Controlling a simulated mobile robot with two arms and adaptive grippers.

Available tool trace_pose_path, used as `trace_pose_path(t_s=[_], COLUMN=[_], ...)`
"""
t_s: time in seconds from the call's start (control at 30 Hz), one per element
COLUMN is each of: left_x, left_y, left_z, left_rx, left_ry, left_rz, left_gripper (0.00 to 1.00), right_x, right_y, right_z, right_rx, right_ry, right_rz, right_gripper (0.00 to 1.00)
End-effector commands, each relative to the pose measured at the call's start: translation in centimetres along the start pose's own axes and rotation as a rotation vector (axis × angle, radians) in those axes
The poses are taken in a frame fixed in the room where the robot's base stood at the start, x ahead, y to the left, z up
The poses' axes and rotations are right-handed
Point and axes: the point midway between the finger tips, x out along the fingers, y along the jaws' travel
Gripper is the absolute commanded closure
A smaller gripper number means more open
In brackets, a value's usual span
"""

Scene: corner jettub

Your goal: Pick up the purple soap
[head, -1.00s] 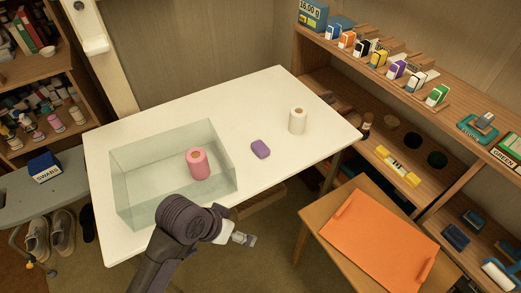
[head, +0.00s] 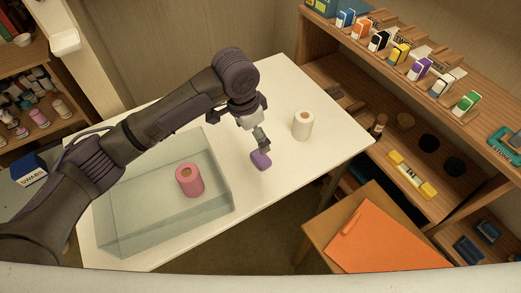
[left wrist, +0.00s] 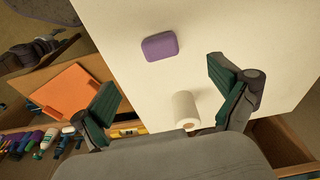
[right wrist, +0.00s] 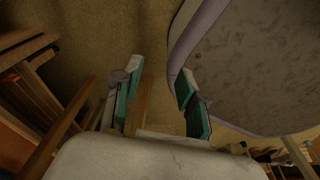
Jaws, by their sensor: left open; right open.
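The purple soap (head: 261,160) lies on the white table, right of the clear tub. In the head view my left gripper (head: 262,146) points down just above it, its tips close to the soap's top edge. In the left wrist view the soap (left wrist: 160,46) lies ahead of the open fingers (left wrist: 165,92), apart from both, with nothing between them gripped. My right gripper (right wrist: 163,88) shows in the right wrist view, open and empty, away from the soap.
A white roll (head: 303,125) stands right of the soap. A clear tub (head: 165,228) holding a pink roll (head: 190,181) stands at the left of the white table (head: 270,100). A small table with an orange tray (head: 375,238) and a wooden shelf (head: 440,110) are at right.

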Motion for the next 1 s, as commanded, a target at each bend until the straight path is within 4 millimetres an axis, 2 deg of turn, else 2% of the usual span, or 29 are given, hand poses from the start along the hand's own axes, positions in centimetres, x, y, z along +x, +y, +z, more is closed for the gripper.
trace_pose_path(t_s=[0.1, 0.2, 0.27, 0.37, 0.47, 0.6, 0.8, 1.0], left_x=[2.7, 4.5, 5.3, 6.2, 6.7, 8.4, 11.2, 11.7], left_y=[0.1, 0.1, 0.1, 0.0, 0.0, -0.1, -0.2, -0.2], left_z=[0.1, 0.0, 0.0, -0.1, -0.1, -0.4, -0.7, -0.7], left_rx=[0.000, -0.001, 0.000, 0.001, 0.001, -0.001, 0.001, 0.002], left_ry=[-0.004, -0.001, -0.001, 0.002, 0.002, 0.000, 0.000, 0.003], left_rz=[0.003, 0.003, 0.002, 0.000, 0.000, 0.001, 0.001, 0.000], left_gripper=[0.02, 0.02, 0.02, 0.02, 0.02, 0.02, 0.02, 0.02], right_x=[-0.1, -0.2, -0.2, -0.2, 0.0, 0.1, 0.1, 0.0], right_y=[-0.7, -1.0, -1.1, -1.0, -0.8, -0.5, -0.5, -0.8], right_z=[3.5, 5.6, 6.0, 5.5, 3.7, 1.6, 2.1, 3.4], right_rx=[0.001, 0.001, 0.001, 0.001, 0.000, 0.000, 0.000, 0.000], right_ry=[-0.053, -0.084, -0.091, -0.082, -0.056, -0.022, -0.030, -0.049], right_rz=[-0.008, -0.013, -0.014, -0.012, -0.009, -0.006, -0.006, -0.009], right_gripper=[0.59, 0.59, 0.59, 0.59, 0.59, 0.59, 0.59, 0.59])
